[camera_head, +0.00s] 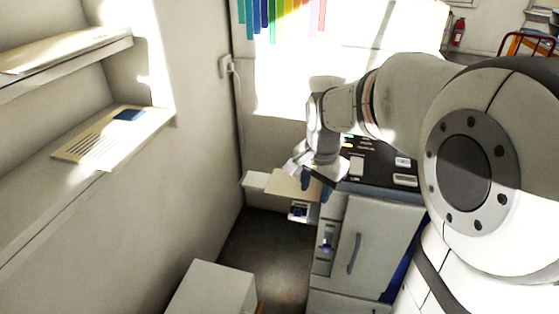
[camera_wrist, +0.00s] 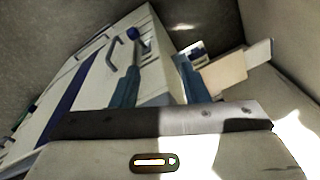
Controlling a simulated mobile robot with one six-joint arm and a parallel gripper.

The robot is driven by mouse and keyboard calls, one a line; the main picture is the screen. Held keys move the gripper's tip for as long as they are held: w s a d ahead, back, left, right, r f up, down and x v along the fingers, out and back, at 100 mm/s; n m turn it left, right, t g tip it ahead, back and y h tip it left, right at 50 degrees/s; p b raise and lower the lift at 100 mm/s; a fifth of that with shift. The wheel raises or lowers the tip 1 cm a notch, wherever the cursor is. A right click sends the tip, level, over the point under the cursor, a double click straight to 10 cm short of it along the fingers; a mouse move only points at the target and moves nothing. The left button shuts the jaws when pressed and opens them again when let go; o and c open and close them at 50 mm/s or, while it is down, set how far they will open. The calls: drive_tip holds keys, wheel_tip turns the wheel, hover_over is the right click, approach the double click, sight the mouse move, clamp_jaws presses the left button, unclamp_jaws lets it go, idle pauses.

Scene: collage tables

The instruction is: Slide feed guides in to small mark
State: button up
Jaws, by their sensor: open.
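A pale office machine, seemingly a copier (camera_head: 375,235), stands below my arm, with a dark control panel on top. A beige side tray (camera_head: 290,184) sticks out from its left side, and a small white part with blue (camera_head: 298,210) shows just under it. I cannot tell which parts are the feed guides, and no small mark is readable. My gripper (camera_head: 316,188) is by the tray's right end, partly covering it. In the wrist view my gripper (camera_wrist: 158,66) has its two blue fingers apart with nothing between them. The tray (camera_wrist: 225,73) shows beyond the right finger.
A pale wall with shelves is at the left; a sheet with a blue patch (camera_head: 110,135) lies on the lower shelf. A pale box (camera_head: 212,288) stands on the floor in front. Dark floor (camera_head: 262,255) lies open between box and machine. A handle (camera_head: 354,254) protrudes from the machine's front.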

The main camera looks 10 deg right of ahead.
drive_tip(key=w+f+m+b, duration=0.3)
drive_tip(key=w+f+m, duration=0.3)
drive_tip(key=w+f, duration=0.35)
drive_tip(key=m+g+b, duration=0.1)
drive_tip(key=m+b, duration=0.2)
drive_tip(key=m, duration=0.4)
hover_over(298, 211)
wheel_tip(298, 211, down, 10)
drive_tip(key=shift+r, duration=0.2)
wheel_tip(298, 211, down, 8)
drive_tip(key=shift+r+b, duration=0.15)
drive_tip(key=shift+b, duration=0.4)
drive_tip(key=shift+g, duration=0.3)
clamp_jaws()
